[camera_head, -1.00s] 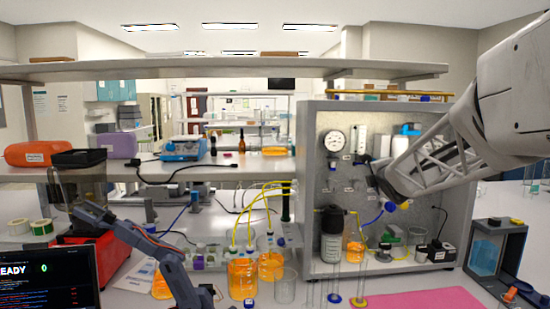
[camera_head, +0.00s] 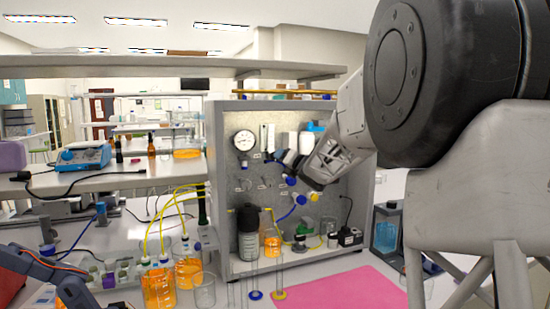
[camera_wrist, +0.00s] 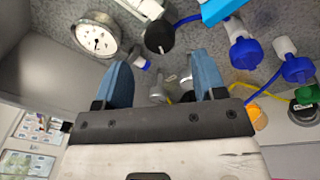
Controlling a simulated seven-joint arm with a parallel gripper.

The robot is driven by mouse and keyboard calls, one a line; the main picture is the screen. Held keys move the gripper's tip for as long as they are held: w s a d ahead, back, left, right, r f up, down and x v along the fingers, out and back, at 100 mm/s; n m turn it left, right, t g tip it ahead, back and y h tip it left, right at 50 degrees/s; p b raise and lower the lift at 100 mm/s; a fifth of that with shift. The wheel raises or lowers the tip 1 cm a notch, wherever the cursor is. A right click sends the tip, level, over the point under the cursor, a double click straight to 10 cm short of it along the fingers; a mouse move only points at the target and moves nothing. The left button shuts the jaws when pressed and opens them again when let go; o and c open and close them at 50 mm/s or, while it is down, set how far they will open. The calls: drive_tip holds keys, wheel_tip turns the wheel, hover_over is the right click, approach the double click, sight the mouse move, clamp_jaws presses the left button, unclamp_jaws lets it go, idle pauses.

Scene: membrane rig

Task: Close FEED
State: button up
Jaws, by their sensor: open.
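The grey panel (camera_head: 240,115) carries a round gauge (camera_head: 243,140), small labels, and several valves and fittings. I cannot read which valve is FEED. My gripper (camera_wrist: 163,78) is open and empty, with its two blue fingers pointing at the panel. A small grey metal fitting (camera_wrist: 157,90) shows between the fingers, apparently beyond them. A blue fitting (camera_wrist: 243,50) and a second blue fitting (camera_wrist: 297,68) are to the right of the right finger. A round black knob (camera_wrist: 160,37) is above the gap. In the head view my wrist covers part of the panel.
A dark bottle (camera_head: 247,235) and an orange-filled flask (camera_head: 272,243) stand below the panel. A blue tube (camera_wrist: 187,19) loops near the fingers. A pink mat (camera_head: 345,290) lies clear in front.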

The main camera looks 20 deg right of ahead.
drive_tip(key=shift+w, duration=0.1)
drive_tip(key=shift+w+a, duration=0.2)
drive_tip(key=shift+w, duration=1.05)
drive_tip(key=shift+w+a, duration=0.15)
drive_tip(key=shift+w, duration=1.05)
drive_tip(key=shift+w+a, duration=0.2)
drive_tip(key=shift+w, duration=1.05)
drive_tip(key=shift+c, duration=0.5)
drive_tip(key=c, duration=0.8)
